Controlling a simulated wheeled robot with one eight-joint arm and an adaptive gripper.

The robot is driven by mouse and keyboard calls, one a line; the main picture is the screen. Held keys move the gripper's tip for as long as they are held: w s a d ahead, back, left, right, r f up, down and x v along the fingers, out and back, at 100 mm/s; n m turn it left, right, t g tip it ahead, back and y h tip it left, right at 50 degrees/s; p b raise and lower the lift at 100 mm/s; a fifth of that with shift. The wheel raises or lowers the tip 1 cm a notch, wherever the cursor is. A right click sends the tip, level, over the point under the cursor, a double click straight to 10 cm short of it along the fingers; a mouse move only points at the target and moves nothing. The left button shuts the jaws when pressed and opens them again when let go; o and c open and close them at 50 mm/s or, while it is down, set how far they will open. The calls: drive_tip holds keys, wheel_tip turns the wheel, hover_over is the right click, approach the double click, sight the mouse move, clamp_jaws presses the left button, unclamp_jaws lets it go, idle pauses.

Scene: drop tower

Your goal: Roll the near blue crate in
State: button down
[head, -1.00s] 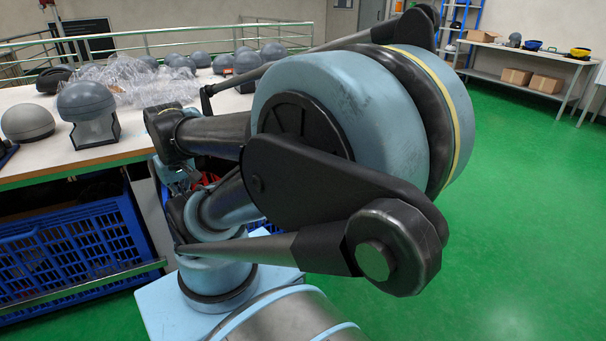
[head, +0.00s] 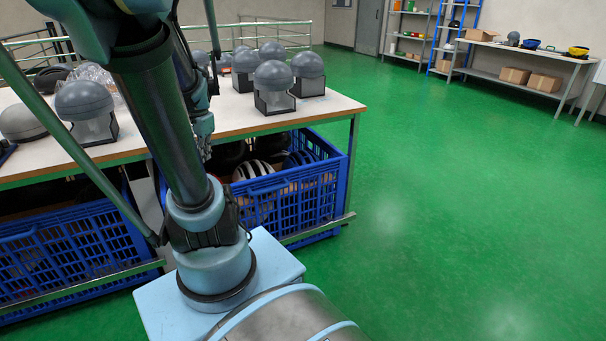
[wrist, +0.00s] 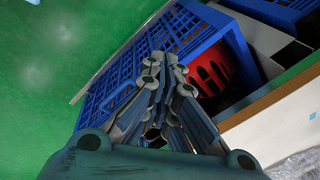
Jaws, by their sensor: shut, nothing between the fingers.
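Two blue slatted crates sit low under the white-topped table. The right crate (head: 325,195) holds striped helmets and dark round things; it also shows in the wrist view (wrist: 113,72), with a red slotted helmet (wrist: 212,76) inside. The left crate (head: 60,255) is partly hidden by my arm. My gripper (wrist: 160,58) is shut and empty, pointing at the right crate; its fingertips overlap the crate's rim in the wrist view. I cannot tell whether they touch. In the head view, my arm hides part of the gripper and the right crate's left end.
The table (head: 235,122) carries several grey domes (head: 273,75) on dark stands and clear wrap. A metal rail (head: 320,228) runs along the low shelf before the crates. Green floor (head: 450,200) is open to the right. A far bench (head: 530,55) holds cardboard boxes.

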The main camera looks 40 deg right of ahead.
sight(304, 171)
drive_tip(key=w+d+f+m, duration=0.2)
drive_tip(key=d+m, duration=0.5)
drive_tip(key=d, duration=0.4)
drive_tip(key=w+d+f+m, duration=0.25)
drive_tip(key=d+m, duration=0.35)
drive_tip(key=d, duration=0.5)
drive_tip(key=s+d+f+m, duration=0.4)
drive_tip(key=d+f+m, duration=0.2)
drive_tip(key=d, duration=0.5)
drive_tip(key=s+d+f+m, duration=0.4)
drive_tip(key=d+f+m, duration=0.15)
drive_tip(key=d, duration=0.45)
drive_tip(key=shift+m+t, duration=0.3)
drive_tip(key=shift+m, duration=0.05)
drive_tip(key=shift+w+d+f, duration=0.25)
drive_tip(key=shift+w+f, duration=0.75)
drive_tip(key=shift+f, duration=0.55)
drive_tip(key=shift+w+d+f, duration=0.2)
drive_tip(key=shift+w+f, duration=0.8)
drive_tip(key=shift+f, duration=0.5)
drive_tip(key=shift+w+d+f, duration=0.25)
drive_tip(key=shift+w+f, duration=0.75)
drive_tip(key=shift+f, duration=0.55)
